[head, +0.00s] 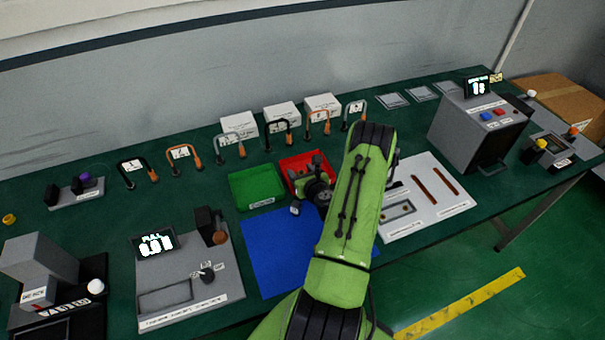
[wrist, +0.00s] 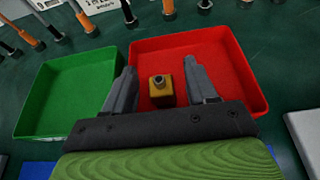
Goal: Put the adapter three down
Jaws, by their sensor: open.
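My gripper (wrist: 162,90) is open over the red tray (wrist: 232,68) in the wrist view, with its two fingers apart on either side of a small brass-coloured adapter (wrist: 161,92). The adapter has a dark round top and appears to be in the red tray, with gaps between it and both fingers. Whether it rests on the tray floor I cannot tell for sure. In the head view my gripper (head: 314,190) is at the red tray (head: 296,161), and my green arm hides part of that area. The adapter is not distinguishable there.
A green tray (head: 257,184) stands left of the red one, and a blue mat (head: 272,248) lies in front. Several handle-shaped cables (head: 284,130) stand behind the trays. A grey device (head: 190,287) stands left, a white panel (head: 435,195) right, and a grey box machine (head: 470,135) farther right.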

